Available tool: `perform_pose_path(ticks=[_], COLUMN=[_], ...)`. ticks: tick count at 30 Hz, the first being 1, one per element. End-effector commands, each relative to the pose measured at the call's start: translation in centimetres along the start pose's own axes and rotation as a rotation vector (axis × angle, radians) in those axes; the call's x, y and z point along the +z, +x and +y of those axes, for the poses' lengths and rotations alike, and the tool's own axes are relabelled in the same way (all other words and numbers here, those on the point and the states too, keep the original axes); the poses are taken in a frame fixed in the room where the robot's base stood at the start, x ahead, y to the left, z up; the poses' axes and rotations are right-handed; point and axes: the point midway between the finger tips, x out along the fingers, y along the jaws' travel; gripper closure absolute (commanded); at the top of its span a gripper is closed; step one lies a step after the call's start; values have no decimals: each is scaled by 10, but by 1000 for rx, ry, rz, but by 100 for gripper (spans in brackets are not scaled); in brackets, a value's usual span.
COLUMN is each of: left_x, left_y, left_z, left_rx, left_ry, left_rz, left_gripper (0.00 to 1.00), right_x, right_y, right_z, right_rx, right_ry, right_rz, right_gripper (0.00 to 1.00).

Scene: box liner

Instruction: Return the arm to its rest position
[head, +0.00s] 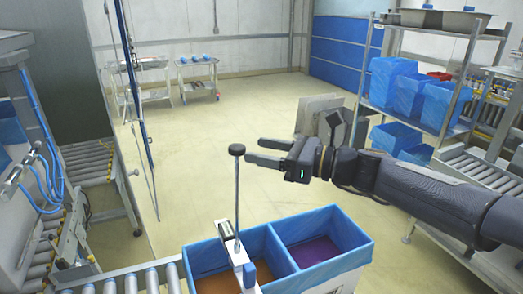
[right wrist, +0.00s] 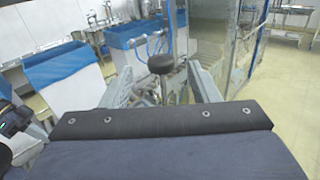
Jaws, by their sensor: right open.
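My right arm comes in from the right in the head view. Its gripper (head: 254,152) is open and empty, with its two fingers pointing left, above and behind the blue-lined box. In the right wrist view my own dark arm cover fills the lower part, and the gripper's fingers (right wrist: 168,85) show spread beyond it. A black knob on a grey post (head: 237,150) stands in front of the fingertips in the head view; I cannot tell how far apart they are. My left gripper is not in view.
A box with two blue-lined compartments (head: 345,262), one orange-brown and one purple inside, stands at the bottom centre on the roller conveyor (head: 140,280). A metal shelf (head: 450,55) with blue bins (head: 392,82) stands at the right. Open floor (head: 205,150) lies beyond the gripper.

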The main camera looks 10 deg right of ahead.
Motion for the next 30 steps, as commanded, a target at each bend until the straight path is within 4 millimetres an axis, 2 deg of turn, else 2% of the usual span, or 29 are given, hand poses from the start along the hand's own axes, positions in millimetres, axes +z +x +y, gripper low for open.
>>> perform_pose_path(ticks=[4, 8, 12, 15, 18, 21, 24, 30], left_x=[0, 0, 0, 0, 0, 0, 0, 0], left_y=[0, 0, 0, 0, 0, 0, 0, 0], left_z=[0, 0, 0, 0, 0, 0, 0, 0], left_rx=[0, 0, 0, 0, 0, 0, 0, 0], left_ry=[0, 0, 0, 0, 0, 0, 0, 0], left_rz=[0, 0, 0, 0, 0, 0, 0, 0], left_gripper=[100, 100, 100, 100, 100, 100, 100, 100], right_x=[-7, -41, -103, -147, -184, -210, -224, -228], right_y=[-8, -42, -103, -150, -189, -216, -230, -234], right_z=[14, 57, 108, 135, 154, 164, 169, 170], right_rx=[10, 67, 232, 403, 588, 746, 844, 881], right_ry=[-108, -481, -1030, -1379, -1653, -1835, -1930, -1961], right_rz=[53, 238, 506, 670, 791, 865, 900, 911], right_gripper=[45, 45, 45, 45, 45, 45, 45, 45])
